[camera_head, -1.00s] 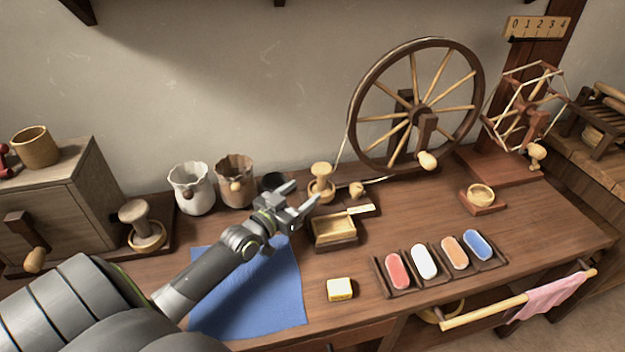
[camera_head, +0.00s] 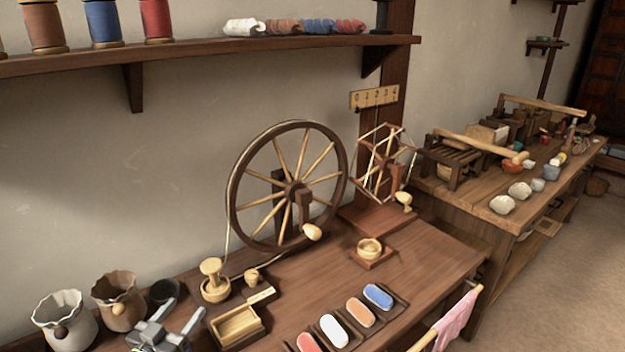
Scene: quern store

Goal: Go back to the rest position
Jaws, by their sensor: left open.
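My left gripper (camera_head: 178,322) shows at the bottom left of the head view, with its two grey fingers apart and nothing between them. It is over the table (camera_head: 420,262), left of a small open wooden box (camera_head: 236,326) and in front of a dark cup (camera_head: 163,291). Most of my left arm is below the picture. My right gripper does not show.
A spinning wheel (camera_head: 290,188) stands behind the box. Coloured pads (camera_head: 360,312) lie in a rack at the front. A shelf (camera_head: 210,50) with spools hangs above. A second bench (camera_head: 480,200) stands right.

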